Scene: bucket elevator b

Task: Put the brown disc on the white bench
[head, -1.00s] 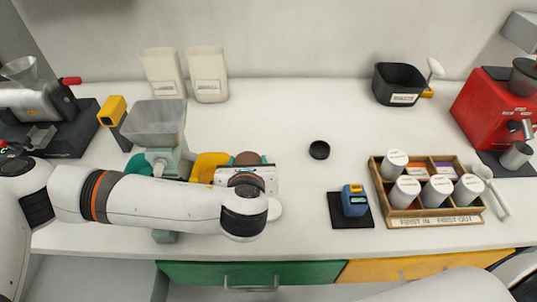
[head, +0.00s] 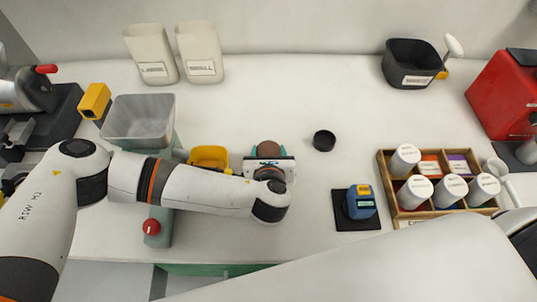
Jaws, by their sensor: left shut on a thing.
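The brown disc (head: 268,149) is between the teal fingertips of my left gripper (head: 268,152), which is shut on it. The gripper body and wrist hide the disc's near side. They are to the right of the yellow scoop-like tray of the grinder, over the white bench (head: 330,105). I cannot tell whether the disc touches the bench top. My right gripper is out of view; only part of that arm shows at the lower right.
A grey-hoppered grinder (head: 138,120) with a yellow tray (head: 210,157) stands left. A small black cup (head: 324,140) is close right of the disc. A blue device (head: 360,202) and a wooden rack (head: 430,212) with white canisters stand further right. The bench's back middle is clear.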

